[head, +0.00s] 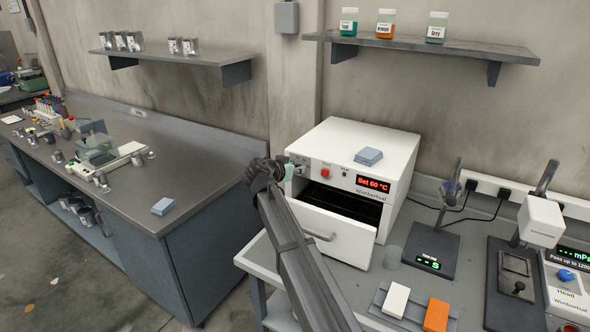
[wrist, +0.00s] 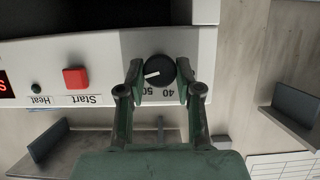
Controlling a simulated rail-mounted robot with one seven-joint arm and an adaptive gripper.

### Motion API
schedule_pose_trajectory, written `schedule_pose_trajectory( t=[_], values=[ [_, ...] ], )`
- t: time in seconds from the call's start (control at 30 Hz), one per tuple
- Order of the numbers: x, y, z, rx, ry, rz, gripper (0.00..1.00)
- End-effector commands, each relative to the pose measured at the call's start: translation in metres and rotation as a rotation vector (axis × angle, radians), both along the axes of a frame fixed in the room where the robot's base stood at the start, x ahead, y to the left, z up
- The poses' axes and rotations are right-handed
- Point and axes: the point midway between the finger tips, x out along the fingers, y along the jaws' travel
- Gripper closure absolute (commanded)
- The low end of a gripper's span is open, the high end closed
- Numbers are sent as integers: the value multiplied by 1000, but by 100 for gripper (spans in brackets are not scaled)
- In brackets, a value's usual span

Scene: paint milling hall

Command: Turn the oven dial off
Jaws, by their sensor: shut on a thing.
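The white oven (head: 385,150) stands on the grey bench in the head view, its lit red display (head: 374,184) reading "Set 60 °C". Its front drawer or door (head: 335,235) is open below the panel. The round black dial (wrist: 158,71) with a white pointer mark shows in the wrist view, where the panel looks upside down; numbers 40 and 50 are readable below it. My gripper (wrist: 160,80) has one finger on each side of the dial and is shut on it. In the head view my gripper (head: 286,172) is at the panel's left end and hides the dial.
The red Start button (wrist: 76,78) and small dark Heat lamp (wrist: 36,88) are beside the dial on the panel. A blue-grey block (head: 369,156) lies on the oven. A white block (head: 396,299) and orange block (head: 436,314) lie in front.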

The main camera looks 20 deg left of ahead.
Motion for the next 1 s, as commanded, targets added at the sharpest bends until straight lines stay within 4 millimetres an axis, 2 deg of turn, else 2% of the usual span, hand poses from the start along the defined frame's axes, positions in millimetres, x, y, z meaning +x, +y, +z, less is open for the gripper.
schedule_pose_trajectory(
  t=[0.27, 0.47, 1.0],
  values=[
    [1, 1, -2, -56, 8, 0, 100],
    [1, 3, -3, -173, 29, -1, 100],
    [2, 7, -4, -666, 109, -1, 100]
  ],
)
